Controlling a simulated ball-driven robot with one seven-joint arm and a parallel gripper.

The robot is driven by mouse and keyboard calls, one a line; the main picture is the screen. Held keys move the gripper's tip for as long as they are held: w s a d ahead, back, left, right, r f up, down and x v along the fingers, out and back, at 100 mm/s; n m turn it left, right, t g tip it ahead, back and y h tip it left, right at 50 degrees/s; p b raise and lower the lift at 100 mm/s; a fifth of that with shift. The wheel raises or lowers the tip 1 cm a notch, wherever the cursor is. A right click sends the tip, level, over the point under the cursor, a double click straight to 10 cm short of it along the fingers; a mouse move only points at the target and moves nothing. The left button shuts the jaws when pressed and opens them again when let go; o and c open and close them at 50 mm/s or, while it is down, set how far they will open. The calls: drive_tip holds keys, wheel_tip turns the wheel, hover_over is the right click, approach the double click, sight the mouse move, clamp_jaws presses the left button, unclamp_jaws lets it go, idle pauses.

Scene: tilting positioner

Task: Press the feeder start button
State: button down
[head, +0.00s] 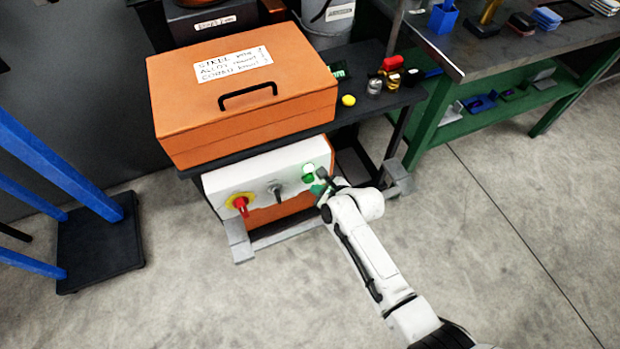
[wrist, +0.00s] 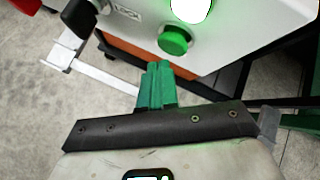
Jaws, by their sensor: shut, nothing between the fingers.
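The white control panel (head: 262,183) is on the front of the stand under the orange bin. A green button (wrist: 174,41) sticks out of the panel's lower edge in the wrist view, with a brightly lit lamp (wrist: 190,8) just above it. In the head view the lit lamp (head: 308,168) is at the panel's right end, and my gripper (head: 318,189) is close beside it, partly covering that area. My green fingers (wrist: 158,66) are shut with nothing between them. Their tips appear just below the button; contact cannot be told.
A red knob on a yellow plate (head: 240,204) and a grey selector switch (head: 276,190) share the panel. The orange bin (head: 240,90) stands above on a dark shelf. A green workbench (head: 480,125) is at the right. Open concrete floor lies in front.

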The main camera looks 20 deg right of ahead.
drive_tip(key=shift+s, duration=0.1)
drive_tip(key=shift+s+p, duration=1.6)
drive_tip(key=shift+s, duration=0.85)
drive_tip(key=s+d+r+n+g+h, duration=0.1)
drive_tip(key=s+d+r+n+g, duration=0.1)
drive_tip(key=s+r+n, duration=0.3)
drive_tip(key=s+d+r+n+g+h, duration=0.1)
drive_tip(key=s+d+r+n+g, duration=0.2)
drive_tip(key=s+n, duration=1)
drive_tip(key=s+d+r+n+g+h, duration=0.1)
drive_tip(key=s+d+r+n+g, duration=0.1)
drive_tip(key=s+r+n, duration=0.6)
drive_tip(key=shift+s+d+n+g, duration=0.2)
drive_tip(key=shift+s+n+g, duration=0.3)
drive_tip(key=shift+s+n, duration=0.45)
